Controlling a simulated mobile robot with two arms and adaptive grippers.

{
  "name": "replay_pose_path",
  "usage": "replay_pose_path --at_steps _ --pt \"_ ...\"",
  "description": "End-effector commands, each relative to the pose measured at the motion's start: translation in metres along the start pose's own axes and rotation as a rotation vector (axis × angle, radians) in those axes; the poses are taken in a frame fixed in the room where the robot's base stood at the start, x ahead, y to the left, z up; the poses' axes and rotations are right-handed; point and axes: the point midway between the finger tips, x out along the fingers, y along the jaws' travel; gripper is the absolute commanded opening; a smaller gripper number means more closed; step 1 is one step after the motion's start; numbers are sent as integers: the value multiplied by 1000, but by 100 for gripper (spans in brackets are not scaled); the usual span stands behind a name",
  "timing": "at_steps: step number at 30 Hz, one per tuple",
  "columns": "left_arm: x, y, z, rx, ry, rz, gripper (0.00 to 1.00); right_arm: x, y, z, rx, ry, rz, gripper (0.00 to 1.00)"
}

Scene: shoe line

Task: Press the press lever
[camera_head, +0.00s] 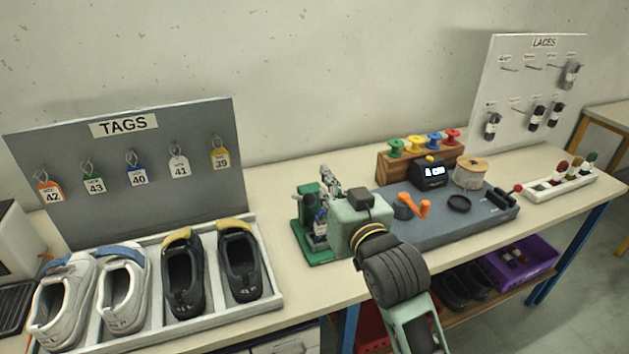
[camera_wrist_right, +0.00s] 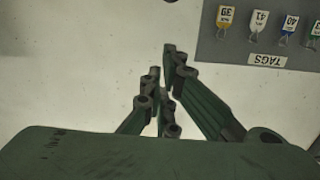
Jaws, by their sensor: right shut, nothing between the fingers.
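The press (camera_head: 305,225), a small green machine with metal parts, stands on the table at the middle of the head view. My right gripper (camera_head: 328,178) reaches in from the front right, its pale green body hiding the press's right side. The right wrist view shows the closed fingers (camera_wrist_right: 164,72) against the pale wall, with no press in sight. My left gripper is not in view.
A grey mat (camera_head: 440,228) with an orange crank (camera_head: 412,206), a black display box (camera_head: 431,173) and a twine spool (camera_head: 470,173) lies right of the press. A shoe tray (camera_head: 268,303) and the TAGS board (camera_head: 70,205) are at left. Thread spools stand behind.

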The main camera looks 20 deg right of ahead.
Motion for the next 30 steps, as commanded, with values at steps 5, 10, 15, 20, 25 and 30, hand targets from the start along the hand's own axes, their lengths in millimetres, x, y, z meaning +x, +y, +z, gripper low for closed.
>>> replay_pose_path --at_steps 5,10,15,20,25,30 --pt "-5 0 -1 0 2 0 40 15 0 -1 -1 -2 0 0" --pt "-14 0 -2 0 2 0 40 46 0 -2 -1 -2 0 0" --pt "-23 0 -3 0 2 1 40 79 0 -2 -1 -3 0 0" --pt "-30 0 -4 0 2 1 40 100 0 5 0 -7 0 0" --pt "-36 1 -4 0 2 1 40 90 0 28 0 -5 0 0" --pt "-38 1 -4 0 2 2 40 86 0 38 0 -2 0 0"
